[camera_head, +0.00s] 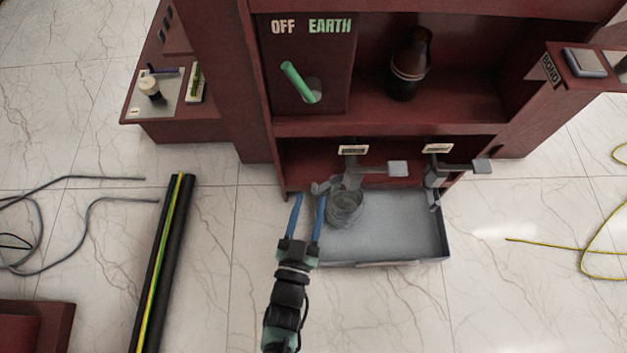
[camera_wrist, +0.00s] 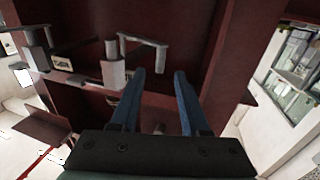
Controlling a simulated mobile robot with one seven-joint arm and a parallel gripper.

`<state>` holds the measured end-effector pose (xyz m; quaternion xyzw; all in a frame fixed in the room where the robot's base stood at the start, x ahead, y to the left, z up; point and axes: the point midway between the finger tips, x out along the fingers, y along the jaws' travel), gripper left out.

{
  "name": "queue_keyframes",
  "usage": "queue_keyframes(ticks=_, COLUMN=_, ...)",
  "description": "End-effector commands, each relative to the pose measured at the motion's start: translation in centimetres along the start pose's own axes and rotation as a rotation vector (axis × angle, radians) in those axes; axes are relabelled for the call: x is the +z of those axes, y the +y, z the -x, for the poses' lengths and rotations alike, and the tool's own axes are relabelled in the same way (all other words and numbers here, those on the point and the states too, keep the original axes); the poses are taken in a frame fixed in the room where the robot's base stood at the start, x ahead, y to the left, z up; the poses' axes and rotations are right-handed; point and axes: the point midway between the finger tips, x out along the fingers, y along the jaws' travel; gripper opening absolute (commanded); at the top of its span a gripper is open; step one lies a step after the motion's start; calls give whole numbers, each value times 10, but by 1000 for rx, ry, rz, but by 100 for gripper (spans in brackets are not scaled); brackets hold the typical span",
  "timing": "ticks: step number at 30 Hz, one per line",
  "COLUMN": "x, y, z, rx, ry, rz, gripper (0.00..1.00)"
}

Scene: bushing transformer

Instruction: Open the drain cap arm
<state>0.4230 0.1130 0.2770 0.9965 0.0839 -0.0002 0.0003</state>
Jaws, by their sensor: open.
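In the head view, a grey drain fitting (camera_head: 352,177) comes out of the lower red cabinet above a clear jar (camera_head: 345,207). A bent grey arm (camera_head: 325,186) at its left end looks like the drain cap arm. My gripper (camera_head: 311,196) has its two blue fingers apart and empty, just left of the jar and close to that arm. In the wrist view, the bent grey arm (camera_wrist: 142,42) lies beyond the fingertips of my gripper (camera_wrist: 159,72). I cannot tell whether they touch.
A grey tray (camera_head: 420,252) holds the jar. A second grey fitting (camera_head: 436,175) stands to the right. A flat grey handle (camera_head: 398,168) sticks out between them. The red shelf edge (camera_head: 390,126) is above. A black pole (camera_head: 165,265) lies on the floor at left.

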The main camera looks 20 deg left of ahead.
Motion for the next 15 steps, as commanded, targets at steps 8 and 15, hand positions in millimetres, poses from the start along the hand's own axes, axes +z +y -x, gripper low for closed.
queue_keyframes(ticks=8, x=-2, y=0, z=59, rx=0, ry=-5, rz=0, gripper=46)
queue_keyframes(ticks=15, x=0, y=0, z=78, rx=-1, ry=-1, rz=0, gripper=46)
